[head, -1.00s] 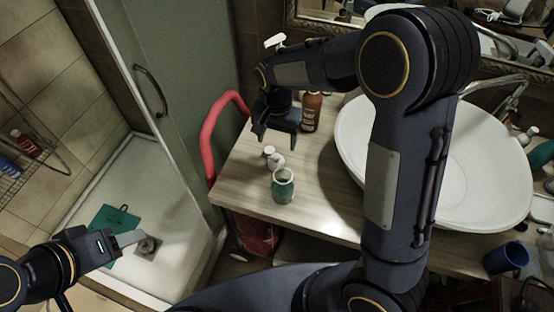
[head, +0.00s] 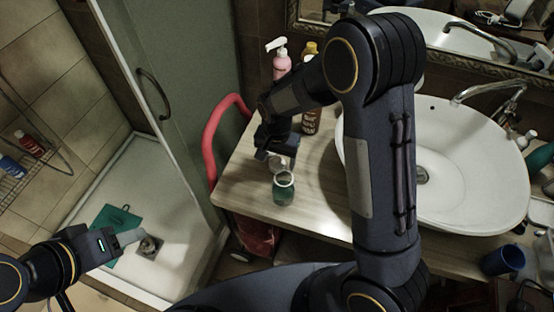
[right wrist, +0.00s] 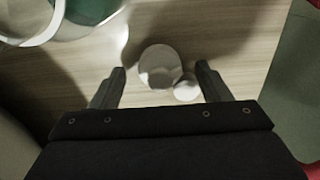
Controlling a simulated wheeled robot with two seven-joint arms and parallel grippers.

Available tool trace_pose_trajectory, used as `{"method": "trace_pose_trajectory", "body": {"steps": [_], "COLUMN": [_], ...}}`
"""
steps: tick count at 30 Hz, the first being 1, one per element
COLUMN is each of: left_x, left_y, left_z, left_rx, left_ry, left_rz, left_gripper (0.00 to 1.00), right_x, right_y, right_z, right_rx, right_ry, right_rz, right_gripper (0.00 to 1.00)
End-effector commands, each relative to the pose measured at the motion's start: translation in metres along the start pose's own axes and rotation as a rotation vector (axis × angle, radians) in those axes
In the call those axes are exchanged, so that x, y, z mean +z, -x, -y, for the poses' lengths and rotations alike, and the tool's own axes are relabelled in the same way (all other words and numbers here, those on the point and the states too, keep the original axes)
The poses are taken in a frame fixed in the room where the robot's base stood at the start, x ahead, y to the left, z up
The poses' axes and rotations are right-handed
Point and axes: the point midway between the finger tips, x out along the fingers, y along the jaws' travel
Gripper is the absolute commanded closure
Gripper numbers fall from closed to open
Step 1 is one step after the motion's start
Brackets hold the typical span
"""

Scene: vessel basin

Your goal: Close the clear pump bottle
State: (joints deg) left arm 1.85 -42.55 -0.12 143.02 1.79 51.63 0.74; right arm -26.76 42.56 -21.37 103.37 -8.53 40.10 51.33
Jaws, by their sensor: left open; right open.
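The clear bottle (head: 284,190) stands upright and open-topped near the counter's front left, with a greenish lower part. Its rim and green body show at the upper left of the right wrist view (right wrist: 92,12). A pale round piece, apparently the pump top (right wrist: 159,62), is on the counter behind the bottle, with a smaller pale round part (right wrist: 187,90) beside it. My right gripper (head: 276,158) is open above these pieces; its fingers (right wrist: 160,82) are on either side of them, holding nothing. My left gripper (head: 132,238) is open at the lower left, away from the counter.
A pink pump bottle (head: 281,66) and a brown bottle (head: 311,118) stand behind my right gripper. The white basin (head: 470,190) fills the counter's right. A red rail (head: 210,140) runs along its left edge. A blue cup (head: 503,260) is at lower right.

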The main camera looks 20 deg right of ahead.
Motion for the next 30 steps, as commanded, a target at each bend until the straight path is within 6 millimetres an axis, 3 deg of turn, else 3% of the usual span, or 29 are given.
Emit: {"method": "trace_pose_trajectory", "body": {"steps": [13, 24, 30], "left_x": [-0.0002, -0.0002, -0.0002], "left_y": [0.0006, 0.0006, 0.0006], "left_z": [-0.0003, -0.0003, -0.0003], "left_rx": [0.0, 0.0, 0.0], "left_ry": [0.0, 0.0, 0.0], "left_rz": [0.0, 0.0, 0.0], "left_gripper": [0.51, 0.51, 0.51], "right_x": [0.0001, 0.0001, 0.0001], "right_y": [-0.0071, -0.0069, -0.0069], "right_z": [0.0002, 0.0002, 0.0002], "right_rx": [-0.001, -0.001, -0.001], "right_ry": [0.001, 0.001, 0.001], "right_rz": [0.0, -0.001, -0.001], "right_gripper": [0.31, 0.77, 0.77]}}
